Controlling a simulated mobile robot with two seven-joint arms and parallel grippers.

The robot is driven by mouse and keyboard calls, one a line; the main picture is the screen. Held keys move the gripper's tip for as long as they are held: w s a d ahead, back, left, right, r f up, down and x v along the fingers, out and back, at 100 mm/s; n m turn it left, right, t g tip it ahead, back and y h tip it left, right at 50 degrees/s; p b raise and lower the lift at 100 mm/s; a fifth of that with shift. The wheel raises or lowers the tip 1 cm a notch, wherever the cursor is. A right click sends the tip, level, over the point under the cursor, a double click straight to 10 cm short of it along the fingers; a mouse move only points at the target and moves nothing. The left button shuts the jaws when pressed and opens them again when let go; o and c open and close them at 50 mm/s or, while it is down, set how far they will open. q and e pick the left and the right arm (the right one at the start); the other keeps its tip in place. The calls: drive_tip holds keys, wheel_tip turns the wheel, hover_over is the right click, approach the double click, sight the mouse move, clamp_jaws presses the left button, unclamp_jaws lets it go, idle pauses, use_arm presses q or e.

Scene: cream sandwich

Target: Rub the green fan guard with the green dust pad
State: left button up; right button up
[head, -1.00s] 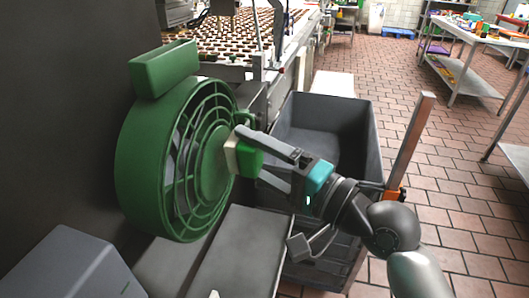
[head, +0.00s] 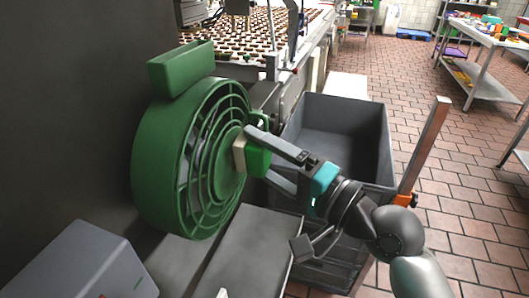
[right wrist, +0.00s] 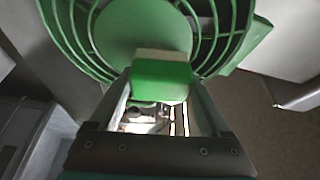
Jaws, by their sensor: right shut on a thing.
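The green fan guard (head: 226,178) is a round grille with a solid hub, on the front of a green fan in the head view. Its lower part fills the top of the right wrist view (right wrist: 125,30). My right gripper (head: 259,157) is shut on the green dust pad (head: 259,163), whose pale front layer faces the hub. In the right wrist view, the pad (right wrist: 162,80) overlaps the lower edge of the hub. The pad looks very close to the guard; I cannot tell for sure whether it touches. My left gripper is not in view.
A dark grey bin (head: 340,145) stands right of the fan, behind my right arm. A grey box (head: 80,265) is at lower left. Grey flat panels (head: 245,255) lie below the fan. A conveyor with many brown pieces (head: 255,38) runs behind. Open tiled floor lies to the right.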

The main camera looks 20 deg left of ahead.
drive_tip(key=shift+a, duration=0.6)
drive_tip(key=shift+w, duration=0.1)
drive_tip(key=w, duration=0.2)
drive_tip(key=shift+w+r+p, duration=0.15)
drive_tip(key=shift+w+p, duration=0.15)
drive_tip(key=shift+p, duration=0.1)
drive_tip(key=shift+s+a+p, duration=0.15)
drive_tip(key=shift+s+p, duration=0.8)
drive_tip(key=shift+s, duration=0.5)
